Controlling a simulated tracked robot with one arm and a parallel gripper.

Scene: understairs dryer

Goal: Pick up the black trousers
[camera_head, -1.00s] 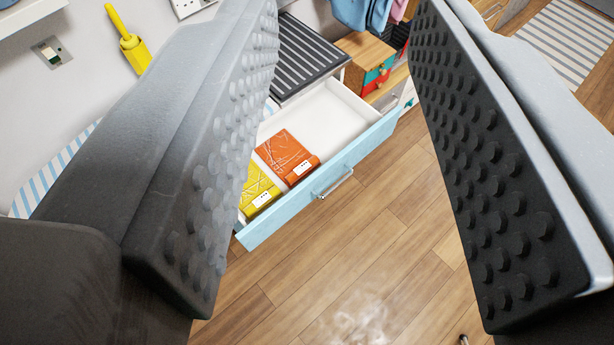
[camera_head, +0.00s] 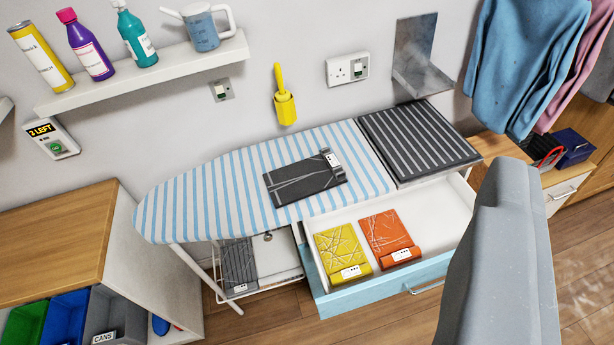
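A folded black garment with white crease lines and a tag (camera_head: 300,182), which looks like the black trousers, lies flat on the blue-and-white striped ironing board (camera_head: 215,185). A second folded dark grey garment (camera_head: 238,262) lies lower, below the board, partly hidden by its edge. A yellow folded garment (camera_head: 342,250) and an orange one (camera_head: 388,236) lie in the open drawer. One grey finger of my gripper (camera_head: 503,255) shows at the lower right, in front of the drawer and apart from the black garment. The other finger is out of view.
The light-blue drawer front (camera_head: 375,288) juts out below the board. A shelf (camera_head: 150,75) with bottles and a jug is on the wall above. A cabinet with coloured bins (camera_head: 65,315) stands at left. Blue clothes (camera_head: 525,65) hang at right.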

